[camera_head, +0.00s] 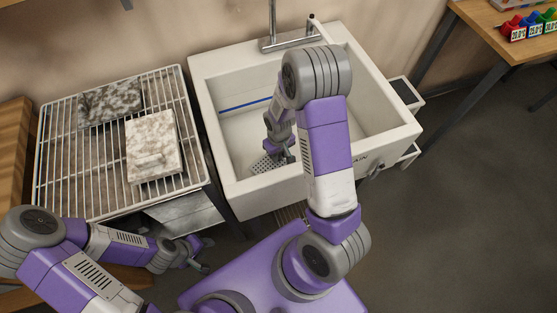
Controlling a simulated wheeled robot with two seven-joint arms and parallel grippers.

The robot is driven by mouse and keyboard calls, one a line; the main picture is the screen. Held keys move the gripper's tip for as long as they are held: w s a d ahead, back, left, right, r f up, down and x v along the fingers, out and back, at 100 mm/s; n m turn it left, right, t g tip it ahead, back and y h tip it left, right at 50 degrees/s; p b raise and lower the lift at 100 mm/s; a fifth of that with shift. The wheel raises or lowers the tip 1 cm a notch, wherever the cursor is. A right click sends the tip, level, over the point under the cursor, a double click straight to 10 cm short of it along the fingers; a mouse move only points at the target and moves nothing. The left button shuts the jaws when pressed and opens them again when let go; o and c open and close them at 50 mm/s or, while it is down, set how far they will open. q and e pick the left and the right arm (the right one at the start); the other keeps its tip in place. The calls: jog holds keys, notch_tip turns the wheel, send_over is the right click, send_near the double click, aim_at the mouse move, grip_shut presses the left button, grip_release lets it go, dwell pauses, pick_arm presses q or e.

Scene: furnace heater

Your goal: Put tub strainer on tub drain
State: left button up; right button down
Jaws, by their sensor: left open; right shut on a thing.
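The white tub (235,197) is a deep sink, and my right arm reaches down into it. My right gripper (286,156) is low inside the tub, near its front wall, shut on a grey perforated piece that looks like the tub strainer (264,164). The strainer shows to the left of the fingers. I cannot tell whether it touches the tub floor. The tub drain is not visible; my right arm and gripper cover part of the tub. My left gripper (203,257) is open and empty, in front of the rack and left of the tub, outside it.
A metal wire rack (95,195) with two mottled slabs (152,146) stands left of the tub. A chrome faucet (287,40) rises at the tub's back. A table with coloured items (512,28) is at the top right.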

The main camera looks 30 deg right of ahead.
jog(key=shift+f+b, duration=0.55)
jog(key=shift+f, duration=1.1)
jog(key=shift+f, duration=0.2)
jog(key=c, duration=0.9)
grip_release()
jog(key=shift+r, duration=0.1)
jog(key=shift+o, duration=0.2)
jog(key=shift+r, duration=0.1)
jog(key=shift+r, duration=0.35)
notch_tip(320, 180, up, 11)
jog(key=p, duration=0.4)
jog(key=shift+r, duration=0.2)
